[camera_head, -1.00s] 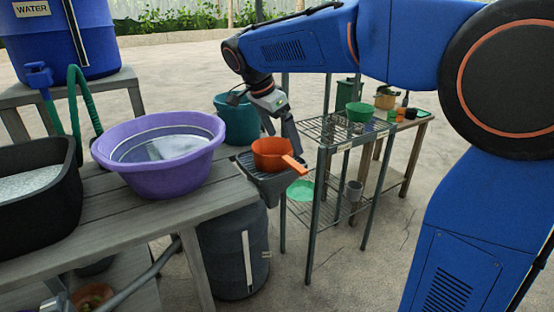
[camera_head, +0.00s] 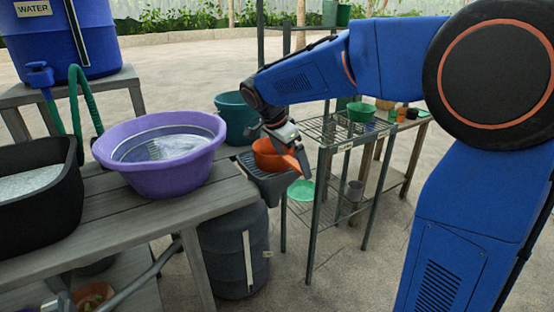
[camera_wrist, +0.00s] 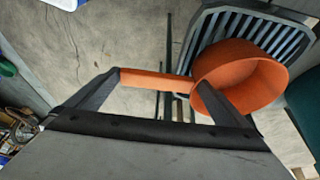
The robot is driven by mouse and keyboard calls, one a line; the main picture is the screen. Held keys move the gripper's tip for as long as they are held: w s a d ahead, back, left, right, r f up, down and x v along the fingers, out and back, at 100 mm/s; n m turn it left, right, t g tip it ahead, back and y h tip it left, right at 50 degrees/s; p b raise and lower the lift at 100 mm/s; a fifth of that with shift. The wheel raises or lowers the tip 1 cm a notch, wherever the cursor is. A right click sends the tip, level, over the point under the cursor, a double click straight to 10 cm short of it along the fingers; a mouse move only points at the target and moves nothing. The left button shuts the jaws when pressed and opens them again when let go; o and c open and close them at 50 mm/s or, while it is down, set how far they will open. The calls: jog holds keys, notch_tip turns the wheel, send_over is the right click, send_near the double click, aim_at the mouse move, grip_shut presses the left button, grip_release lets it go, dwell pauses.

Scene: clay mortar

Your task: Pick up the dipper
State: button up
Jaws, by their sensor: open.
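The orange dipper (camera_head: 268,154) sits on a dark slatted rack at the end of the wooden table, its handle reaching out to the right. In the wrist view its round cup (camera_wrist: 240,78) is at the right and its straight handle (camera_wrist: 152,80) points left. My gripper (camera_head: 296,160) is over the handle side of the dipper. In the wrist view my gripper (camera_wrist: 157,85) is open, one finger near the handle's outer end and the other by the cup. The handle shows between the fingers; whether they touch it I cannot tell.
The slatted rack (camera_head: 270,182) is beside a purple basin (camera_head: 190,184) holding water. A wire shelf (camera_head: 325,131) with a green bowl (camera_head: 360,111) stands close on the right. A teal bucket (camera_head: 236,122) is behind, and a dark barrel (camera_head: 232,262) is below.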

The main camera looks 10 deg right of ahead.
jog(key=shift+c, duration=0.3)
jog(key=c, duration=0.9)
jog(key=shift+r, duration=0.15)
